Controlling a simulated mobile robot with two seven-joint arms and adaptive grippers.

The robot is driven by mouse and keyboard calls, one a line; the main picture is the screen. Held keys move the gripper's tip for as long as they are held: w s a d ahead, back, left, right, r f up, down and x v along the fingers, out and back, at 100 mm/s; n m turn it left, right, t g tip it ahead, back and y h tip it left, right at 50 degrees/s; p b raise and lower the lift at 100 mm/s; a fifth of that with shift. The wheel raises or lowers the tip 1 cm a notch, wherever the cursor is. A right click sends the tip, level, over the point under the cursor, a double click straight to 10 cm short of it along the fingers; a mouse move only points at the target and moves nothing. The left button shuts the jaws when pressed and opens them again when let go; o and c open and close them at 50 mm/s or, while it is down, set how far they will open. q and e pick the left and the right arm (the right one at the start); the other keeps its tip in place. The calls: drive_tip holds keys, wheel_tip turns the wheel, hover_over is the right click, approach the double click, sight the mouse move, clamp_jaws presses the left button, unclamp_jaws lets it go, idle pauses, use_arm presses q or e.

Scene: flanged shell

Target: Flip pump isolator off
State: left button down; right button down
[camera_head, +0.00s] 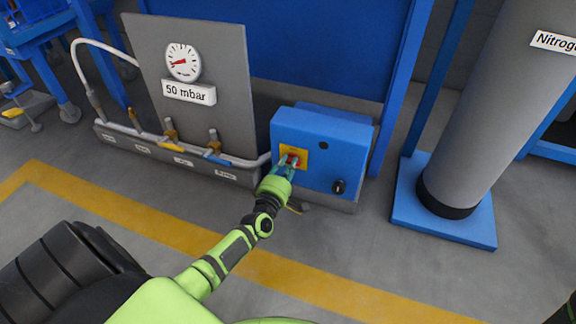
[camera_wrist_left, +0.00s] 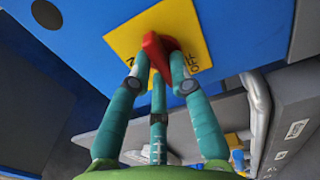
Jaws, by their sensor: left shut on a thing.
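The pump isolator is a red rotary handle (camera_wrist_left: 158,50) on a yellow plate (camera_head: 300,152) on the front of a blue box (camera_head: 338,135). In the left wrist view the yellow plate (camera_wrist_left: 187,22) has black lettering, with "OFF" readable to the right of the handle and other letters partly hidden to the left. My left gripper (camera_head: 287,166) is at the plate. Its teal fingers (camera_wrist_left: 158,78) are closed around the red handle and hide part of it. My right gripper is not in view.
A grey panel with a gauge (camera_head: 183,62) and a "50 mbar" sign stands left, above pipes with yellow and blue valve handles. A black knob (camera_head: 338,187) is low on the box. A grey cylinder (camera_head: 490,100) stands right on a blue base.

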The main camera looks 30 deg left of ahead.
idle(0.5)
use_arm(q)
drive_tip(key=c, duration=1.1)
unclamp_jaws()
